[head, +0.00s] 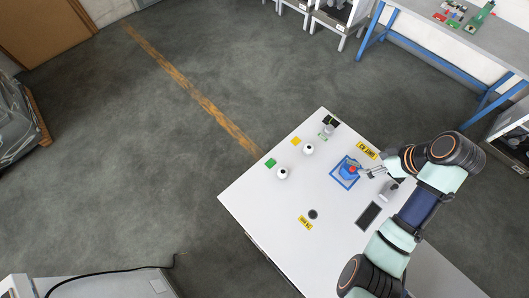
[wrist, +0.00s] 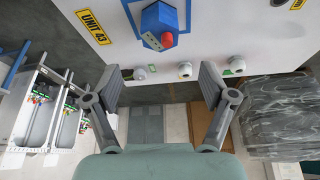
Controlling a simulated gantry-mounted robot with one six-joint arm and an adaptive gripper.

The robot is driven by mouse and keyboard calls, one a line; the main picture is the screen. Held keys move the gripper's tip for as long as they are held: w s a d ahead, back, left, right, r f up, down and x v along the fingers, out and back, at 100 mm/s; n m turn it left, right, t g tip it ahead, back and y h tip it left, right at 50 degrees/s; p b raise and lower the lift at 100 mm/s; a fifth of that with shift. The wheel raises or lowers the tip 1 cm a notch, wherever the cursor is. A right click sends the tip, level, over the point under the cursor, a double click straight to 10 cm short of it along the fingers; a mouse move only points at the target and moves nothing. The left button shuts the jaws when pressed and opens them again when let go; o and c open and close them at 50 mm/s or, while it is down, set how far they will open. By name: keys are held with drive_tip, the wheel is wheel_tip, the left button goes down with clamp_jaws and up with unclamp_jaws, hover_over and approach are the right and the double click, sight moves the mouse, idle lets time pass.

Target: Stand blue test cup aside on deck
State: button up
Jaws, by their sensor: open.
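A blue faceted body with a red round part (head: 351,170) stands inside a blue square outline on the white deck (head: 262,203). In the wrist view the blue body (wrist: 158,18) is at the top centre, with its red part towards the camera. I cannot tell whether a separate blue test cup is there or whether this body is it. My gripper (head: 372,172) is just right of the blue body in the head view. In the wrist view my gripper (wrist: 158,75) has its fingers wide apart with nothing between them.
Two white rounded pieces (head: 308,150) (head: 283,174) stand left of the blue body, near an orange tile (head: 295,141) and a green tile (head: 270,162). A dark rectangle (head: 369,215) and a small dark disc (head: 313,214) lie nearer the front. The left deck corner is bare.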

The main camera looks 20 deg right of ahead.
drive_tip(key=w+a+r+t+h, duration=0.15)
drive_tip(key=w+a, duration=0.25)
drive_tip(key=a, duration=0.5)
drive_tip(key=w+a+r+m+t, duration=0.15)
drive_tip(key=w+a, duration=0.25)
drive_tip(key=a, duration=0.5)
drive_tip(key=w+a+r+t+h, duration=0.15)
drive_tip(key=w+a, duration=0.25)
drive_tip(key=a, duration=0.4)
drive_tip(key=s+a+r+t+y, duration=0.1)
drive_tip(key=s+a+r+t, duration=0.1)
drive_tip(key=a+r, duration=0.2)
drive_tip(key=s+a+r+m+t, duration=0.1)
drive_tip(key=a+r, duration=0.3)
drive_tip(key=a, duration=0.5)
drive_tip(key=shift+s+a+t+y, duration=0.3)
drive_tip(key=shift+s+t+y, duration=0.15)
drive_tip(key=shift+s, duration=0.15)
